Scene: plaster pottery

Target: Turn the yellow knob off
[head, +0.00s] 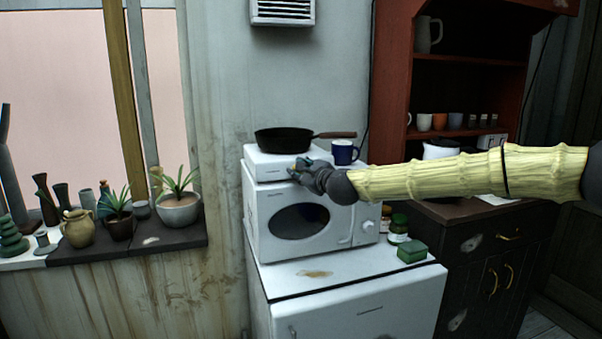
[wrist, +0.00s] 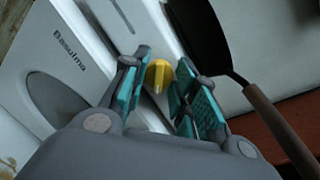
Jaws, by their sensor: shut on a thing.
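The yellow knob (wrist: 158,75) is on the front of the small white hot plate (wrist: 112,15), between my fingers in the wrist view. My gripper (wrist: 160,88) has its teal-padded fingers on both sides of the knob and is shut on it. In the head view my gripper (head: 298,170) is at the front of the white hot plate (head: 262,166), and it hides the knob there. A pale ridge on the knob's face shows in the wrist view.
A black frying pan (head: 285,140) sits on the hot plate, its brown handle pointing right. A blue mug (head: 343,152) stands beside it. A white microwave (head: 255,218) is below, on a white fridge (head: 350,310). Jars (head: 398,228) and a green box (head: 412,252) stand right of the microwave.

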